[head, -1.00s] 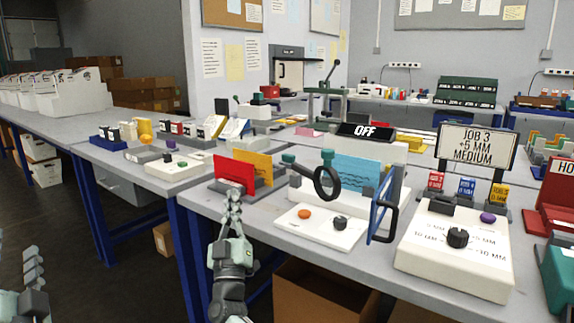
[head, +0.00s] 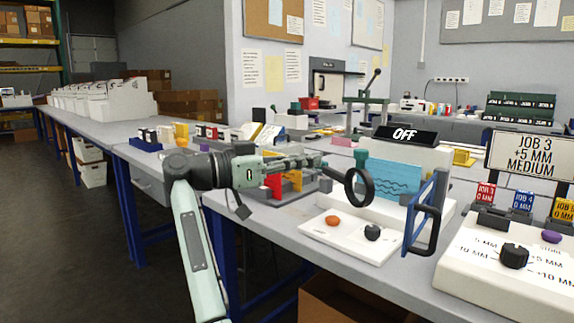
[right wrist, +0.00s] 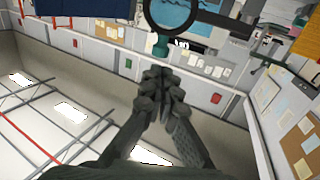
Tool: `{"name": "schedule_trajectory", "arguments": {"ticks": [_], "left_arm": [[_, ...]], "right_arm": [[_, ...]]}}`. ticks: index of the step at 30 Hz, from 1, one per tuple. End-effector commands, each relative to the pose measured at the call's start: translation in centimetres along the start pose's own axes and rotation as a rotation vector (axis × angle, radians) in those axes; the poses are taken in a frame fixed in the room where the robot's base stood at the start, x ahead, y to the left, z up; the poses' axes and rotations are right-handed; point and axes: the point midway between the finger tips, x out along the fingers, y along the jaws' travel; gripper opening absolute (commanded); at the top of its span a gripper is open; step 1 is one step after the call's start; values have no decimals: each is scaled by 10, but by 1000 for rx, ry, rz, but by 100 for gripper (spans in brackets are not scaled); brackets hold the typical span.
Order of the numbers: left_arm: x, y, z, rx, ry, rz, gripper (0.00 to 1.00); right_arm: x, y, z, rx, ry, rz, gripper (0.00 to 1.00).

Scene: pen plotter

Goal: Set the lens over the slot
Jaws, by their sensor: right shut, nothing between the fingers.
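The lens is a round black ring (head: 371,201), standing upright in front of the blue wavy sheet (head: 394,178) of the white plotter. My right gripper (head: 318,160) reaches in from the left at about the ring's height, fingers pointing right, and covers the lens's mount. It is shut and empty. In the right wrist view the ring (right wrist: 151,24) is at the top, with a teal knob (right wrist: 160,46) below it, a little beyond my fingertips (right wrist: 160,72). A gap shows between tips and knob. I cannot make out the slot. My left gripper is out of view.
A blue frame with a black handle (head: 436,230) stands right of the lens. A white panel with an orange button (head: 333,220) and black knob (head: 372,232) lies in front. The red and yellow cards (head: 274,184) are behind my gripper.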

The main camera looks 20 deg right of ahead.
Motion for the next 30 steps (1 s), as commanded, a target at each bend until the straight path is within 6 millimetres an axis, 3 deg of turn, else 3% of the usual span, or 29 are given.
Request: {"name": "schedule_trajectory", "arguments": {"ticks": [6,12,30], "left_arm": [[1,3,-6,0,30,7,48],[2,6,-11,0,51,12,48],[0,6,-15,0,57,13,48]], "right_arm": [[48,1,-1,2,5,4,0],[73,0,-1,2,5,1,0],[83,-2,-2,1,4,-3,0]]}}
